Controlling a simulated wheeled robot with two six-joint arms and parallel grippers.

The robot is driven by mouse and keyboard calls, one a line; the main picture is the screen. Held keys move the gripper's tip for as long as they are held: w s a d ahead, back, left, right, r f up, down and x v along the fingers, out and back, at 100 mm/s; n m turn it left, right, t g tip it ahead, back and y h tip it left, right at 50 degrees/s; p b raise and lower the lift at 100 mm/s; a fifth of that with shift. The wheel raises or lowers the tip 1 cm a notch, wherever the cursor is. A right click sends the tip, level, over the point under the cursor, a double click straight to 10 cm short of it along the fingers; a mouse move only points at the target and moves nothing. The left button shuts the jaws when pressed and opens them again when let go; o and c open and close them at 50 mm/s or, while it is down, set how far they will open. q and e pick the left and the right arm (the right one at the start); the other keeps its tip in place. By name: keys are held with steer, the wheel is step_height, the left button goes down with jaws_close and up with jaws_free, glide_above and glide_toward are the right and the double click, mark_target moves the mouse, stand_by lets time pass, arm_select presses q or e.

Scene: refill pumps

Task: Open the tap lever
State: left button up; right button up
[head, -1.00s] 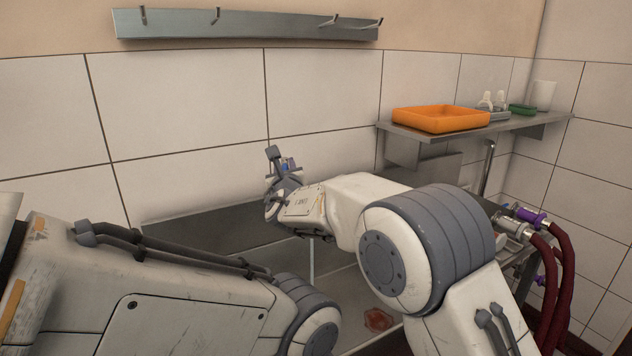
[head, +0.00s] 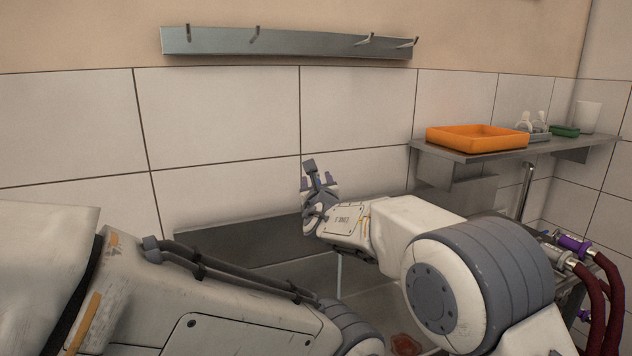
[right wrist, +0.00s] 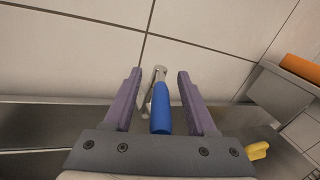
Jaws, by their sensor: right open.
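The tap lever has a blue handle (right wrist: 161,112), seen in the right wrist view between the two fingers of my right gripper (right wrist: 159,74). The fingers are spread, with a gap on each side of the handle. A metal tap part (right wrist: 158,76) shows beyond the blue handle, near the fingertips. In the head view my right gripper (head: 318,182) is by the tiled wall above the dark sink back, with a small bit of blue between its fingers. My left arm crosses the lower left of the head view; its gripper is out of sight.
A steel shelf (head: 470,154) on the right wall side holds an orange tray (head: 478,138), a green dish (head: 564,131) and a white cup (head: 587,117). A hook rail (head: 290,43) is high on the wall. Dark red hoses (head: 607,300) hang at right. A yellow piece (right wrist: 258,150) lies right of my gripper.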

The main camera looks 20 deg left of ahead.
steer(key=shift+s+d, duration=0.1)
steer(key=shift+s, duration=0.2)
steer(key=b+v, duration=0.3)
steer(key=v, duration=0.7)
